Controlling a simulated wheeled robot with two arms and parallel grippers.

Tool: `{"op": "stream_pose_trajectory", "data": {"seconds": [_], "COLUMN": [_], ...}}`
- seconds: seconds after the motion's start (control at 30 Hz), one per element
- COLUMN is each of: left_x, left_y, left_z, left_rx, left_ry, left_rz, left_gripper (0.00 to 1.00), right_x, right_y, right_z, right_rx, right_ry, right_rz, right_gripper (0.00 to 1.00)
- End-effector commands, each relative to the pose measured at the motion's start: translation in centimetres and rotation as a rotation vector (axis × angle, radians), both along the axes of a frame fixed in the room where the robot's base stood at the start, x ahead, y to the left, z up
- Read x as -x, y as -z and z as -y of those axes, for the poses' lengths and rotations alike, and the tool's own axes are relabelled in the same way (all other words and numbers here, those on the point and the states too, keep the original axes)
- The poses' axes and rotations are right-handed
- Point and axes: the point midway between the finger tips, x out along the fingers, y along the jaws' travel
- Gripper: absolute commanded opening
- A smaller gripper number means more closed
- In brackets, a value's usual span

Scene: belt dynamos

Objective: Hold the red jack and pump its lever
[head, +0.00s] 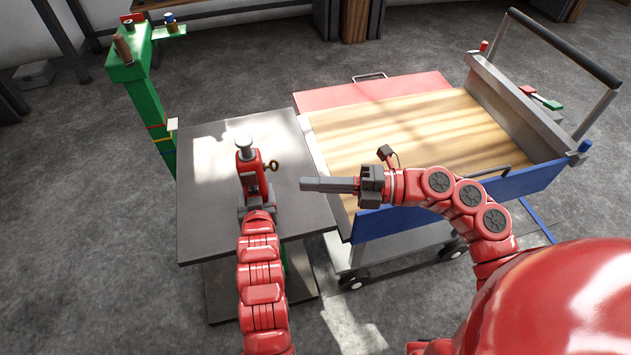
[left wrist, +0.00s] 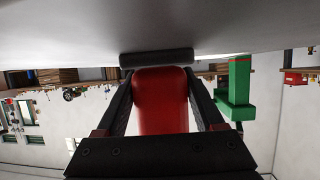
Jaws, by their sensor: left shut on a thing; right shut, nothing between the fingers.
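The red jack (head: 249,166) stands upright on the dark table, with a round silver top. A small brass-coloured lever or key (head: 272,166) sticks out from its right side. My left gripper (head: 255,190) is at the near side of the jack and shut on it. In the left wrist view the red body of the jack (left wrist: 160,98) fills the space between the two dark fingers. My right gripper (head: 312,184) is shut and empty, above the table's right edge. It points left towards the jack, with a gap between them.
The jack's table (head: 205,215) is otherwise bare. A cart with a wooden top (head: 400,135) and a blue side panel (head: 470,202) stands close on the right, partly under my right arm. A green post (head: 148,105) stands behind the table at the left.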

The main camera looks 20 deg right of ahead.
Motion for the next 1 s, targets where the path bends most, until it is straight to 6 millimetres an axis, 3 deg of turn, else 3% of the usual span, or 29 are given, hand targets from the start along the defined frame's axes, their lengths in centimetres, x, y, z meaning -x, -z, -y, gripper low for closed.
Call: {"op": "stream_pose_trajectory", "data": {"seconds": [0.17, 0.47, 0.8, 1.0], "left_x": [0.0, 0.0, 0.0, 0.0], "left_y": [0.1, 0.1, 0.1, 0.0], "left_z": [0.0, 0.0, 0.0, 0.0], "left_rx": [0.0, 0.0, 0.0, 0.0], "left_ry": [0.0, 0.001, 0.0, 0.0], "left_rz": [-0.001, -0.001, -0.001, -0.001], "left_gripper": [0.0, 0.0, 0.0, 0.0], "right_x": [0.1, 2.8, 2.8, 2.1], "right_y": [0.1, 3.0, 3.1, 3.1], "right_z": [0.0, -0.3, -0.5, -2.8], "right_rx": [0.0, -0.003, 0.0, -0.001], "right_ry": [0.0, 0.006, 0.003, -0.001], "right_rz": [-0.001, -0.001, 0.0, 0.0], "right_gripper": [0.0, 0.0, 0.0, 0.0]}}
